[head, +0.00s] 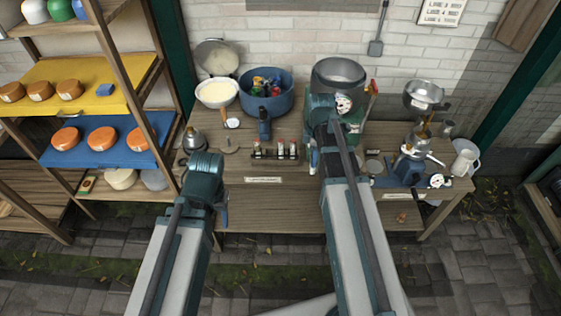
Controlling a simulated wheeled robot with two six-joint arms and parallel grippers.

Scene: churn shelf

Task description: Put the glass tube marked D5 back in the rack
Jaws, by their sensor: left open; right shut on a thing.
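A small dark rack (262,158) stands near the middle of the wooden table, with several small tubes (281,150) with red and dark tops in it. The marking D5 cannot be read on any tube. My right gripper (313,158) is just right of the rack, partly hidden by its own wrist. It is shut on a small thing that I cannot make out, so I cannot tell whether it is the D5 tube. My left gripper (223,210) is open near the table's front left edge, apart from the rack.
Behind the rack are a blue tub (281,103) of colourful things and a white bowl (216,94). A large metal pot (339,75) stands behind my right arm. A metal separator (422,135) and white jug (465,160) are at right.

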